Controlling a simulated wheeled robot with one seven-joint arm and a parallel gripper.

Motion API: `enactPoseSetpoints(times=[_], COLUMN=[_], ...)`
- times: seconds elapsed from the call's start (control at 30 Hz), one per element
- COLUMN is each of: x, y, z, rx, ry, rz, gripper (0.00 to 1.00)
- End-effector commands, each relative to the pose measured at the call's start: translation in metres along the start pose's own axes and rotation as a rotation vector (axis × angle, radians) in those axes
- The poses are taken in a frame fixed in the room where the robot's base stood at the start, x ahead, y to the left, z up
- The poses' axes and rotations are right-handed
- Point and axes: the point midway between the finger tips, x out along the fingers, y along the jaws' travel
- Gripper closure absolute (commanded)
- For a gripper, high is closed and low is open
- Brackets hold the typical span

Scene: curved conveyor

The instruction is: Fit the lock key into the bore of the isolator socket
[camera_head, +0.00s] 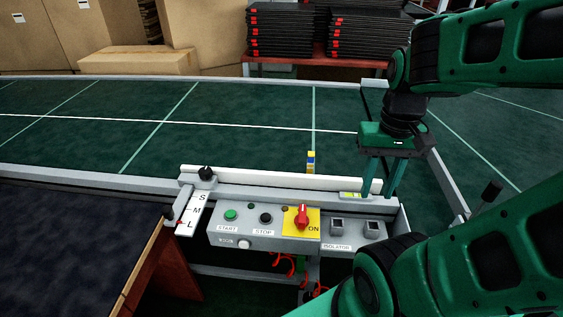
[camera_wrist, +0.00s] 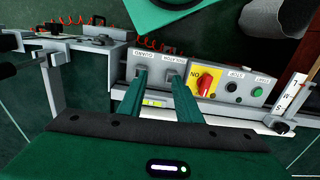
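The isolator socket (camera_head: 338,228) is a small square grey block on the right part of the grey control panel, above an ISOLATOR label. It also shows in the wrist view (camera_wrist: 172,78), partly behind a fingertip. A second similar socket (camera_head: 372,229), labelled GUARD in the wrist view (camera_wrist: 141,72), stands beside it. My gripper (camera_head: 376,194) is open and points down above the panel's right end, its two green fingers apart. In the wrist view its fingertips (camera_wrist: 155,78) overlap the two sockets, with nothing seen between them. I cannot make out the lock key with certainty.
The panel carries a green start button (camera_head: 231,214), a black stop button (camera_head: 265,217) and a red rotary switch (camera_head: 302,216) on yellow. Red coiled cords (camera_head: 286,264) hang below it.

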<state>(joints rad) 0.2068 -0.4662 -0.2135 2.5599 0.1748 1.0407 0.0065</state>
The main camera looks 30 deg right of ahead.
Motion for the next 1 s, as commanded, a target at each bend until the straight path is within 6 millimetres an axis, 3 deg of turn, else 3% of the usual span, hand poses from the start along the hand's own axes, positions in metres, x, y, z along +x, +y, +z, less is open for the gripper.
enactPoseSetpoints(times=[0.33,0.4,0.47,0.57,0.67,1.0], x=[0.0,0.0,-0.005,-0.009,-0.013,-0.015], y=[0.0,0.0,0.005,0.0,-0.009,-0.059], z=[0.0,0.0,0.008,0.0,-0.021,-0.131], rx=[0.001,0.002,0.012,0.073,0.2,0.853], ry=[0.0,0.0,0.011,0.014,0.016,0.035], rz=[0.0,0.0,-0.006,-0.002,0.008,0.02], gripper=[0.69,0.61,0.61,0.61,0.61,0.61])
